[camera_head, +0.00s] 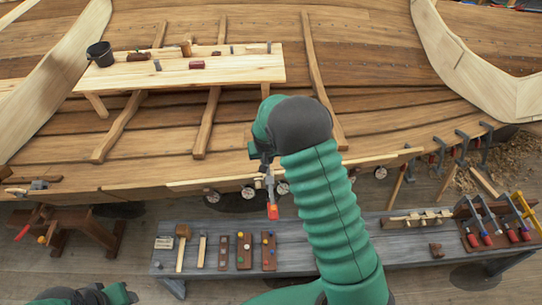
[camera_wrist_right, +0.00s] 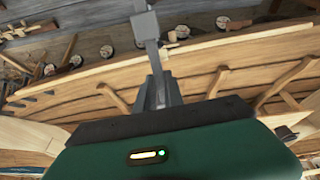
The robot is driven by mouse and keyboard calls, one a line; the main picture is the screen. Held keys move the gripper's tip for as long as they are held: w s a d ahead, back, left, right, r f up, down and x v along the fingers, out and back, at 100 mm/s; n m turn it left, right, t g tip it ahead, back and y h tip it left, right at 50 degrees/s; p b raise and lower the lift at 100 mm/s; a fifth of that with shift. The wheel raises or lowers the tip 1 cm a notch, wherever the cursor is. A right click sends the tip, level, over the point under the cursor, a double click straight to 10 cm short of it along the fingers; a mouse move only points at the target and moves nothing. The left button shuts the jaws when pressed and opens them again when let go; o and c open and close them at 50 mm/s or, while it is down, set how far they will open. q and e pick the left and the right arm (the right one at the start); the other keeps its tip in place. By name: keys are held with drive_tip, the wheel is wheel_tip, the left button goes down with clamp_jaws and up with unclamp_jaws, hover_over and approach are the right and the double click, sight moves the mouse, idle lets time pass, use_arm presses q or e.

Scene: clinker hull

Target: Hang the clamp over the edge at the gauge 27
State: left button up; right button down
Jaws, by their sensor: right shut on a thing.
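My right gripper (camera_head: 264,165) is shut on a grey metal clamp with a red handle (camera_head: 272,208), which hangs down in front of the hull's edge. In the right wrist view the clamp's grey bar (camera_wrist_right: 146,28) stands out beyond the fingers (camera_wrist_right: 157,92), close to the plank edge. Several round gauges (camera_head: 248,191) sit along the lower edge (camera_head: 130,191) of the hull; their numbers are too small to read. My arm hides part of that edge. I cannot tell whether the clamp touches the edge. My left gripper (camera_head: 118,293) shows only partly at the bottom left.
Several clamps (camera_head: 462,145) hang on the edge at the right. A grey bench (camera_head: 335,240) below carries a mallet (camera_head: 181,240), other tools and a rack of red-handled clamps (camera_head: 497,228). A wooden table (camera_head: 130,77) stands above on the hull. A sawhorse (camera_head: 85,228) stands at the left.

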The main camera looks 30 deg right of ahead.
drive_tip(key=b+x, duration=0.2)
drive_tip(key=x, duration=0.1)
drive_tip(key=b+x, duration=0.1)
drive_tip(key=x, duration=0.3)
drive_tip(key=w+b+x, duration=0.1)
drive_tip(key=b+x, duration=0.1)
drive_tip(key=x, duration=0.2)
drive_tip(key=shift+w+d+r+b, duration=0.1)
drive_tip(key=shift+d+r+b, duration=0.1)
drive_tip(key=shift+b, duration=0.1)
drive_tip(key=shift+w+a+f+b, duration=0.15)
drive_tip(key=shift+f+b, duration=0.35)
drive_tip(key=shift+b, duration=0.05)
drive_tip(key=shift+w+a+f+b, duration=0.15)
drive_tip(key=shift+f+b, duration=0.35)
drive_tip(key=shift+b, duration=0.05)
drive_tip(key=shift+s+f+b, duration=0.1)
drive_tip(key=shift+f+b, duration=0.3)
drive_tip(key=shift+b, duration=0.1)
drive_tip(key=shift+d+f, duration=0.25)
drive_tip(key=shift+f, duration=0.1)
drive_tip(key=shift+w+d+f, duration=0.2)
drive_tip(key=shift+w+d, duration=0.1)
drive_tip(key=shift+d, duration=0.05)
use_arm(q)
drive_tip(key=x, duration=1)
drive_tip(key=shift+s, duration=0.4)
use_arm(e)
drive_tip(key=shift+r, duration=0.1)
